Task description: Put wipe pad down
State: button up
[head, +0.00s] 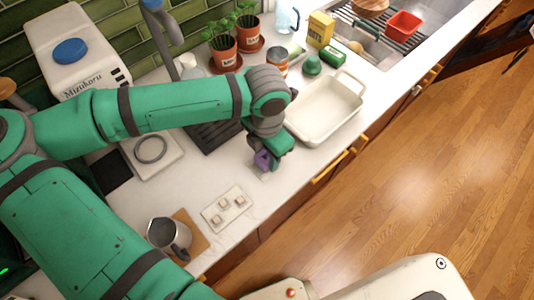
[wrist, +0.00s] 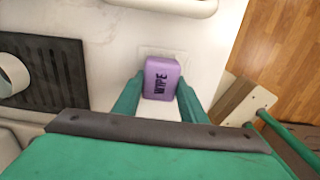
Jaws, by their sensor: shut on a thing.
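The wipe pad (wrist: 161,79) is a small purple block with the dark word "WIPE" on it. In the wrist view it sits between the two green fingers of my gripper (wrist: 160,92), which is shut on it. In the head view the wipe pad (head: 263,159) shows as a purple patch below my gripper (head: 266,155), over the white counter (head: 272,197). A faint pale square outline (wrist: 160,52) shows on the counter just beyond the pad in the wrist view. I cannot tell whether the pad touches the counter.
A cream dish (head: 325,131) stands right of my gripper. A dark slatted tray (head: 213,137) lies to the left. A white plate with small blocks (head: 213,220) and a metal jug (head: 165,235) are nearer the front. Counter between gripper and plate is clear.

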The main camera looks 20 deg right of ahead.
aim_at(266, 157)
jog(key=o, duration=1.3)
jog(key=shift+w, duration=0.1)
jog(key=shift+w, duration=0.1)
jog(key=shift+a+r, duration=0.1)
notch_tip(266, 157, up, 10)
jog(key=shift+s+r, duration=0.25)
